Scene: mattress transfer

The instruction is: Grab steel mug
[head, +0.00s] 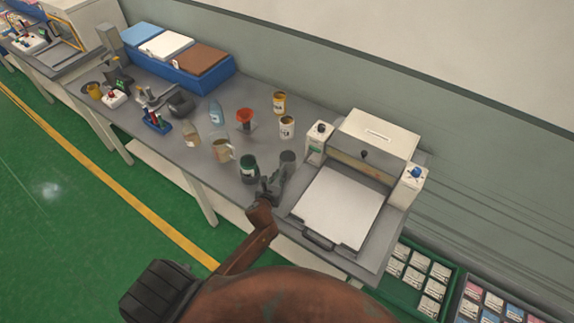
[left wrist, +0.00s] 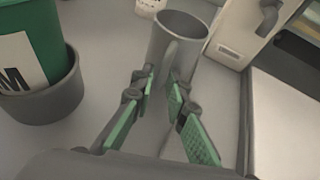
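The steel mug (head: 288,158) is a plain grey cylinder standing upright on the grey table, just left of the white machine. In the left wrist view the steel mug (left wrist: 180,32) shows its open rim, with its handle turned toward me. My left gripper (head: 274,184) is at the near side of the mug. In the left wrist view the green-padded fingers of my left gripper (left wrist: 161,85) are apart, one on each side of the handle, with gaps visible. Whether a fingertip touches the mug I cannot tell. My right gripper is not in view.
A green can in a dark holder (head: 248,168) stands close left of my gripper.

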